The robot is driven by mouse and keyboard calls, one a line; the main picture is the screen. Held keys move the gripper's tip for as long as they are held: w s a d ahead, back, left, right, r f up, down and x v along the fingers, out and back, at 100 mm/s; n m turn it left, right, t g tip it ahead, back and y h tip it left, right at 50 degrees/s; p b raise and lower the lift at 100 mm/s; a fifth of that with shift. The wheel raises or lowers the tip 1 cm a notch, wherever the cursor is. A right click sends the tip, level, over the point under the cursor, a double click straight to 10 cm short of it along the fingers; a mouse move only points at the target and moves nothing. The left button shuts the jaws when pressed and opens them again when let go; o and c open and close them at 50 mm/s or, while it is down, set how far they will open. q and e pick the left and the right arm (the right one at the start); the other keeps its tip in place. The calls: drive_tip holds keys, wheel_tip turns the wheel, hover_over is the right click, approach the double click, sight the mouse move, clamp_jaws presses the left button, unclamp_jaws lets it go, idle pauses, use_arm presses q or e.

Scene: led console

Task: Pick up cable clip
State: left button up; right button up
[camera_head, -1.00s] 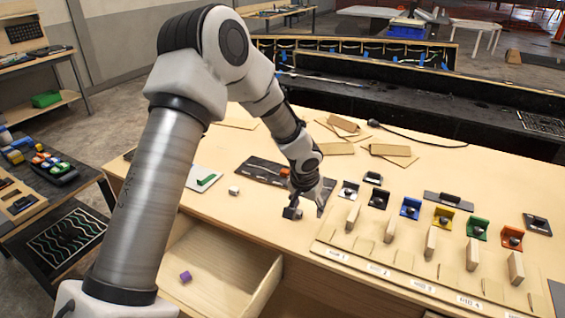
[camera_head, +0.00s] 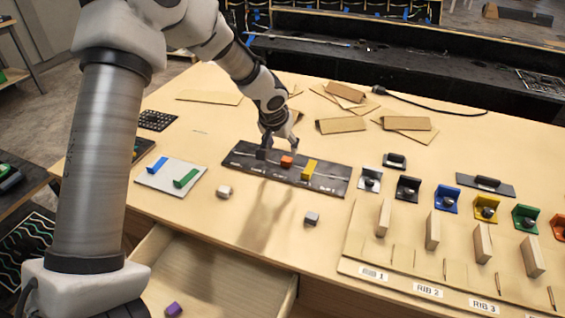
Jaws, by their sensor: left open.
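My left gripper (camera_head: 279,144) is open and points down at the far edge of a black board (camera_head: 325,183) on the bench. A small orange block (camera_head: 287,162) and a yellow upright piece (camera_head: 309,170) stand on that board, close to the fingers. A dark shape shows at the left fingertip; I cannot tell whether it is a separate piece. Loose small blocks are a grey one (camera_head: 312,218) and a white one (camera_head: 224,192) on the bench, and a purple one (camera_head: 173,310) in the open drawer. I cannot tell which is the cable clip. My right gripper is not in view.
A white plate (camera_head: 151,180) holds a blue and a green piece. Coloured brackets and wooden ribs stand at the right. Flat cardboard pieces (camera_head: 341,126) and a black cable (camera_head: 440,105) lie behind. The drawer (camera_head: 215,285) is open in front.

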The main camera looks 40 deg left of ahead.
sight(286, 158)
use_arm(q)
drive_tip(key=p+x, duration=0.1)
drive_tip(key=x, duration=0.1)
drive_tip(key=p+x, duration=0.1)
drive_tip(key=x, duration=0.1)
drive_tip(key=p+x, duration=0.1)
drive_tip(key=x, duration=0.2)
drive_tip(key=shift+d, duration=0.3)
drive_tip(key=shift+w+a+f, duration=0.1)
drive_tip(key=shift+a+f, duration=0.05)
drive_tip(key=shift+a, duration=0.05)
drive_tip(key=shift+d, duration=0.1)
drive_tip(key=c, duration=0.9)
